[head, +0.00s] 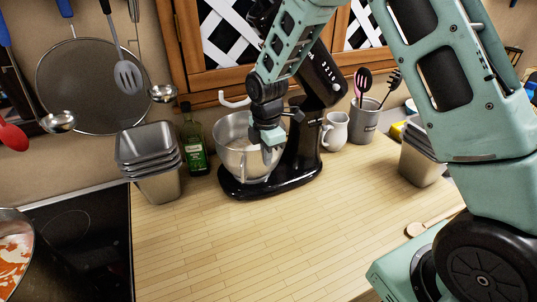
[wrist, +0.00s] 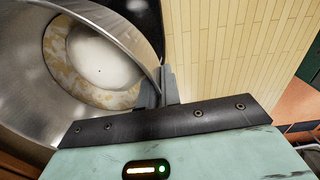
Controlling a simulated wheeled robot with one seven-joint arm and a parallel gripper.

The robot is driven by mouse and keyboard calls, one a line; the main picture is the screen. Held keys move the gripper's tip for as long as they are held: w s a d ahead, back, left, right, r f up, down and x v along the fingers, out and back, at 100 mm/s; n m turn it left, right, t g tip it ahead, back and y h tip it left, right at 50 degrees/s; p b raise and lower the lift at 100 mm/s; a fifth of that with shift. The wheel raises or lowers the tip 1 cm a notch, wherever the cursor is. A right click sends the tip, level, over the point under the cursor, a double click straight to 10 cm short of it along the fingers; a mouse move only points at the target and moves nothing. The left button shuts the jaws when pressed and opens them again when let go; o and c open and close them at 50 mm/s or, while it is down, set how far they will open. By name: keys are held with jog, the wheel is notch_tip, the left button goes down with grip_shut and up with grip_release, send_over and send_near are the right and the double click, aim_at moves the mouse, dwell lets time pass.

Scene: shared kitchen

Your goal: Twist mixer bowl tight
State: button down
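The steel mixer bowl (head: 231,141) stands upright on the base of the black stand mixer (head: 303,150), whose head is tilted up. My gripper (head: 271,151) is at the bowl's right front side, pointing down. In the wrist view the bowl (wrist: 25,92) fills the left, with a pale round shape and mottled tan contents at its bottom. My gripper (wrist: 158,88) has its two fingers close together, one on each side of the bowl's rim, and looks shut on it. The joint between bowl and base is too small to judge.
A green bottle (head: 194,143) and stacked metal tins (head: 158,183) stand left of the mixer. A white pitcher (head: 335,131) and a utensil crock (head: 365,122) stand right of it. More tins (head: 422,165) are farther right. The wooden counter (head: 245,245) in front is clear.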

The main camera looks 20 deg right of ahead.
aim_at(245, 155)
jog(key=shift+a+m, duration=0.25)
jog(key=shift+m, duration=0.05)
jog(key=shift+a+m, duration=0.6)
jog(key=shift+m, duration=0.1)
jog(key=shift+w+a, duration=0.1)
dwell(0.4)
jog(key=shift+a+m, duration=0.55)
jog(key=shift+m, duration=0.15)
jog(key=shift+w+a, duration=0.1)
jog(key=shift+a, duration=0.05)
jog(key=shift+a+m, duration=0.15)
jog(key=shift+m, duration=0.15)
jog(key=shift+w+a+m, duration=0.2)
jog(key=shift+a+m, duration=0.2)
jog(key=shift+m, duration=0.1)
jog(key=shift+r, duration=0.1)
jog(key=shift+w+a+m, duration=0.3)
jog(key=shift+a+m, duration=0.3)
jog(key=shift+m, duration=0.1)
